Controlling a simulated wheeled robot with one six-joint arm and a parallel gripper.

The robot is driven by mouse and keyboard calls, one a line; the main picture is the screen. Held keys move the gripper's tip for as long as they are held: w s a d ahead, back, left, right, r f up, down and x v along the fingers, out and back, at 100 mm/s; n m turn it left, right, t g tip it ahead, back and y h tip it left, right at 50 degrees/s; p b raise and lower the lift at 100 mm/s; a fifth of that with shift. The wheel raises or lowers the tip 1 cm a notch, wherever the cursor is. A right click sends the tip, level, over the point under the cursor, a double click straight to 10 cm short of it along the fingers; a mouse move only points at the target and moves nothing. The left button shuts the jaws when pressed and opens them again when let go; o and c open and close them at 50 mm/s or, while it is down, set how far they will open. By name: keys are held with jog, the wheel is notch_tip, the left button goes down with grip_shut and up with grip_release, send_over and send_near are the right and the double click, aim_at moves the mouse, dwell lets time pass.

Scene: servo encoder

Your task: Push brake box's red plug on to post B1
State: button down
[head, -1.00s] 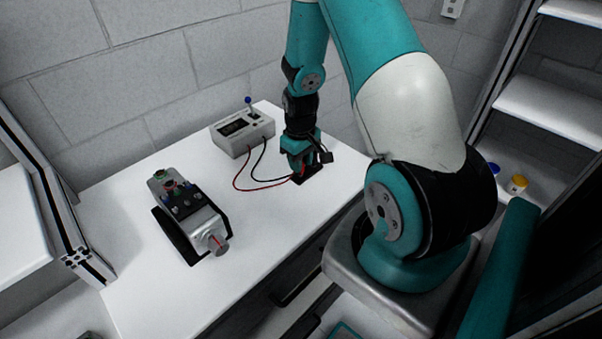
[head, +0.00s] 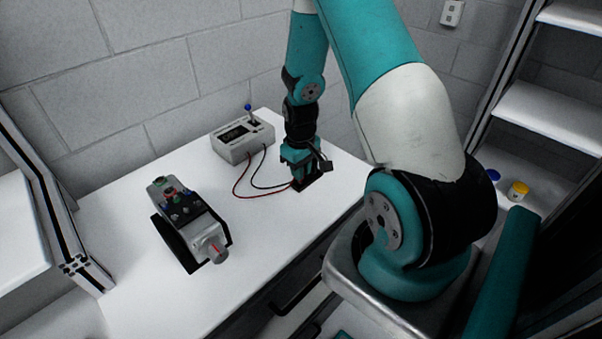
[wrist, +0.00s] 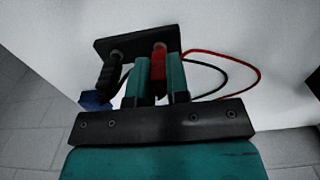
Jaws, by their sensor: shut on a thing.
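The red plug (wrist: 159,75) stands in a dark holder plate (wrist: 132,45) in the wrist view, between the two teal fingers of my gripper (wrist: 160,80), which is shut on it. The black plug (wrist: 108,76) stands beside it at left. In the head view my gripper (head: 304,180) is low over the holder at the table's right side and hides most of it. The brake box (head: 243,141), grey with a blue-knobbed lever, stands at the back. The motor unit (head: 205,232) lies at left with several coloured posts (head: 173,194) on top; their labels are too small to read.
A red lead (head: 236,187) and a black lead (head: 262,187) curve over the white table (head: 130,260) from the brake box toward the holder. The table between motor unit and holder is otherwise clear. Shelves stand at both sides, and a wall is behind.

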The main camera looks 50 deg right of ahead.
jog(key=shift+r, duration=0.1)
jog(key=shift+r+p, duration=2)
jog(key=shift+r, duration=0.5)
jog(key=shift+f, duration=0.1)
